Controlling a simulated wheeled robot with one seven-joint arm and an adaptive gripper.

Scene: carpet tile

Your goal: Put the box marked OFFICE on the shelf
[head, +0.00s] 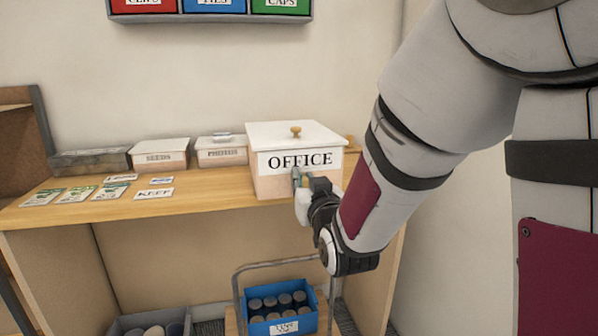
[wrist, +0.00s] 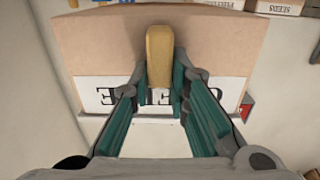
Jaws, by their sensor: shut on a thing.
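The box marked OFFICE (head: 265,185) has pinkish-tan sides and a white lid with a wooden knob. It stands upright over the right end of the wooden worktop (head: 205,188), close to the front edge. I cannot tell whether its base touches the wood. My gripper (head: 303,180) is at its front face, just below the label. In the wrist view, my gripper (wrist: 162,80) is shut on a wooden handle (wrist: 160,58) on the front of the OFFICE box (wrist: 90,45), whose label appears upside down there. The fingers cover part of the label.
Boxes marked SEEDS (head: 160,155) and PHOTOS (head: 222,152) stand left of the OFFICE box. Paper packets (head: 75,193) and a KEEP card (head: 153,194) lie at the left. Coloured bins (head: 212,5) hang above. A blue crate of jars (head: 282,310) stands below.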

